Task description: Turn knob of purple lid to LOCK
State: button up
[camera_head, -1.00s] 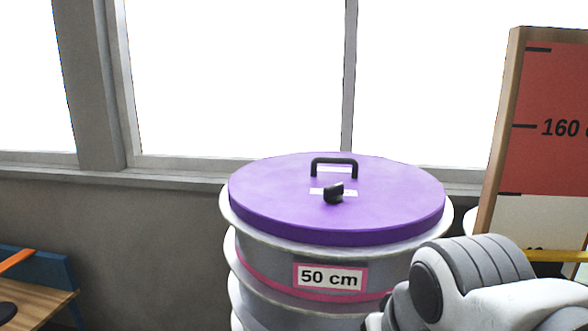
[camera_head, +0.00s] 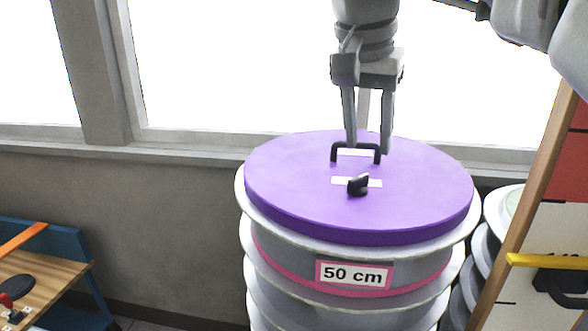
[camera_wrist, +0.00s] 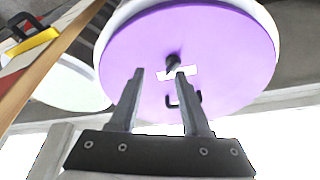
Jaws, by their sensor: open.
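The round purple lid (camera_head: 290,190) lies on top of a grey ribbed drum with a "50 cm" label (camera_head: 354,275). A small black knob (camera_head: 357,186) stands near the middle of the lid, over a white label strip whose text is too small to read. A black bar handle (camera_head: 356,147) is behind the knob. My gripper (camera_head: 369,150) points down above the lid's back part, by the handle, open and empty. In the wrist view the knob (camera_wrist: 173,62) and the purple lid (camera_wrist: 225,60) show beyond my open fingers (camera_wrist: 158,72).
A wood-framed board (camera_head: 540,190) with red and white panels stands at the right, with a yellow-and-black object (camera_head: 560,262) before it. More grey ribbed moulds (camera_head: 487,240) stand behind. A wooden bench (camera_head: 50,275) is at lower left. Windows are behind the drum.

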jog(key=w+a+r+m+h, duration=0.1)
jog(key=w+a+r+m, duration=0.3)
jog(key=w+r, duration=0.1)
jog(key=g, duration=0.1)
send_near(358, 177)
jog(key=x, duration=0.9)
dwell(0.3)
grip_shut()
